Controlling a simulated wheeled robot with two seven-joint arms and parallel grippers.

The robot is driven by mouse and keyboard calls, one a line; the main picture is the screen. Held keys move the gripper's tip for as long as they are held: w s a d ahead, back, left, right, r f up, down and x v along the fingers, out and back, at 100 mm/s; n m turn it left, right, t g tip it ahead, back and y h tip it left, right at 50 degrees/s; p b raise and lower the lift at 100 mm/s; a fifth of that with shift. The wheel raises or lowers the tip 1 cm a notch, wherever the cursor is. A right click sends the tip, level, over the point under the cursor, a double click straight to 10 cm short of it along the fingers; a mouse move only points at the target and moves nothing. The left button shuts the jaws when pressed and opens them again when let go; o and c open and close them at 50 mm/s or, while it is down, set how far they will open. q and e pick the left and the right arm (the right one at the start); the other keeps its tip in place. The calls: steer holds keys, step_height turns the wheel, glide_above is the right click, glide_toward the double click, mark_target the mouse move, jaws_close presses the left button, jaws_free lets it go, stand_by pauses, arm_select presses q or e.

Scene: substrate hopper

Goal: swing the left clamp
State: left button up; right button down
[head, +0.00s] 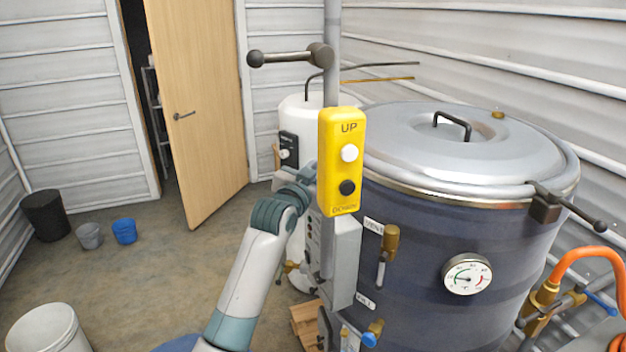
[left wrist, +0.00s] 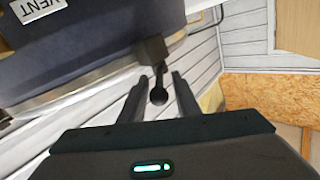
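In the left wrist view, the left clamp (left wrist: 150,48) is a dark block at the rim of the dark blue tank. Its short lever ends in a black ball knob (left wrist: 158,96). My left gripper (left wrist: 160,79) is open, with one finger on each side of the lever and knob; no clear contact shows. In the head view, my left gripper (head: 308,172) is mostly hidden behind the yellow UP/DOWN control box (head: 339,120), and I cannot see the left clamp there. The tank lid (head: 410,140) is down. My right gripper is not in view.
A second clamp (head: 543,207) with a ball-ended lever sits on the tank's right rim. A grey pole (head: 332,85) with a side lever rises behind the control box. A white vessel (head: 300,112) stands behind. Buckets stand at left, and the floor before the wooden door (head: 195,100) is clear.

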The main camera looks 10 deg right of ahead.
arm_select(q)
steer(key=shift+s+a+f, duration=0.1)
steer(key=shift+s+a, duration=0.15)
steer(key=shift+s, duration=0.1)
steer(key=b+v, duration=0.6)
steer(key=v, duration=1)
steer(key=shift+s, duration=0.2)
